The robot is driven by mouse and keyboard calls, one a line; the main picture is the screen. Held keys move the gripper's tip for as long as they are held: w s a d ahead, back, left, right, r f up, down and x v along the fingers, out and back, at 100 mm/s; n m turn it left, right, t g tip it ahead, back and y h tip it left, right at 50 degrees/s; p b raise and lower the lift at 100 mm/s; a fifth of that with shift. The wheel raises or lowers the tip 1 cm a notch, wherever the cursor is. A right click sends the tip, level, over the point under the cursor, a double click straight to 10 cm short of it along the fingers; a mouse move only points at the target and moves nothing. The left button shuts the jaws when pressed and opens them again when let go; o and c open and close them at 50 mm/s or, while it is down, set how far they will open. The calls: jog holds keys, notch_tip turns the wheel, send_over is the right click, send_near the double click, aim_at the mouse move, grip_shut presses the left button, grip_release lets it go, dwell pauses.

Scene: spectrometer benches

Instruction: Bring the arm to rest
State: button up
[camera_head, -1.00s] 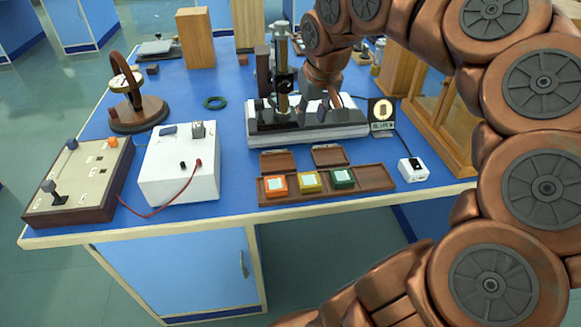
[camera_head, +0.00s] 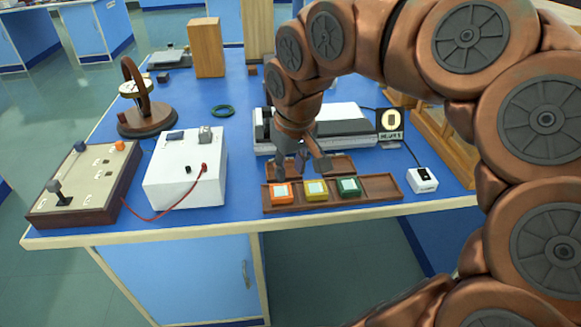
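My arm comes in from the right and bends down over the bench. My gripper (camera_head: 301,168) points downward in front of the white and black instrument (camera_head: 345,122), above the back edge of the brown wooden tray (camera_head: 378,188). Its two fingers are spread apart with no held object visible between them. The arm and gripper hide much of the instrument's left part. Orange (camera_head: 282,194), yellow (camera_head: 316,190) and green (camera_head: 349,187) framed squares sit in the tray. I cannot tell whether the fingers touch the tray.
A white box (camera_head: 187,172) with a red wire and a control panel (camera_head: 82,187) stand at left. Behind them are a round-based instrument (camera_head: 146,119) and a green ring (camera_head: 222,111). A lit display (camera_head: 390,122) and small white box (camera_head: 422,180) are at right.

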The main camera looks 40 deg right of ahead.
dwell(0.5)
jog(key=s+a+f+g, duration=0.2)
jog(key=s+a+f, duration=0.2)
jog(key=s, duration=0.2)
jog(key=s+a+f+n+g, duration=0.1)
jog(key=s+a+f, duration=0.25)
jog(key=s, duration=0.35)
jog(key=s+a+f+g, duration=0.2)
jog(key=s+a+f, duration=0.1)
jog(key=s+a, duration=0.25)
notch_tip(320, 180, up, 18)
jog(key=t+p, duration=0.1)
jog(key=p, duration=1.5)
jog(key=shift+w+d+y+p, duration=0.2)
jog(key=shift+w+y+p, duration=0.1)
jog(key=shift+w+p, duration=0.05)
